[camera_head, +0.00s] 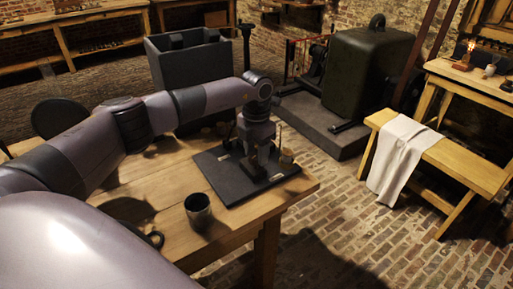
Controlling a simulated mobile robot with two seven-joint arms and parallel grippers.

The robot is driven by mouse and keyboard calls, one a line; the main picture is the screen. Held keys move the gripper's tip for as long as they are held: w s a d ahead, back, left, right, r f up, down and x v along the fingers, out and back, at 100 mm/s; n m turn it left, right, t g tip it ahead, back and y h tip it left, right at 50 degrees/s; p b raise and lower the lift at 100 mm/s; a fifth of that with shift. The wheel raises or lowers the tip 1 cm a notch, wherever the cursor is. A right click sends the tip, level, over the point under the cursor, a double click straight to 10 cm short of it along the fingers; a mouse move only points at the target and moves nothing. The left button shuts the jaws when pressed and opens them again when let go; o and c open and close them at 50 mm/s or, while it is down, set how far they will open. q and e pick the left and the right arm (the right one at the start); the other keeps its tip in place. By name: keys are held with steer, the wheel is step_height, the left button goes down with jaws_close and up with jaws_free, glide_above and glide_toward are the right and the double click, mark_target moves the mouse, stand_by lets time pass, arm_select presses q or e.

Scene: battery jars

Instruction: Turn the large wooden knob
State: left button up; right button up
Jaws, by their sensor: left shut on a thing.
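A dark flat slab (222,178) lies on the wooden table near its right end. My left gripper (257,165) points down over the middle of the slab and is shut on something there. What it holds is mostly hidden by the fingers and too small to make out; it stands where the large wooden knob would be. A small brown wooden-looking piece (286,157) stands on the slab just right of the gripper, apart from it. My right gripper is not in view.
A dark metal cup (198,211) stands on the wooden table (165,184) in front of the slab. A dark open box (190,62) stands behind. To the right are a bench (459,161) with a white cloth (401,160) and a large green-black machine (368,72). Brick floor lies clear between.

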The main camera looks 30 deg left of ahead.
mark_target(256, 154)
arm_select(q)
steer(key=n+p, duration=0.1)
steer(key=n, duration=0.1)
steer(key=n+p, duration=0.1)
steer(key=n, duration=0.2)
steer(key=shift+r+n, duration=0.2)
steer(key=shift+n, duration=0.1)
steer(key=shift+a+n+p, duration=0.1)
steer(key=shift+n+p, duration=0.75)
steer(key=shift+n, duration=1.25)
steer(key=shift+f, duration=0.1)
steer(key=o, duration=1.1)
steer(key=shift+c, duration=0.2)
steer(key=shift+r+b, duration=0.45)
steer(key=shift+r, duration=3.15)
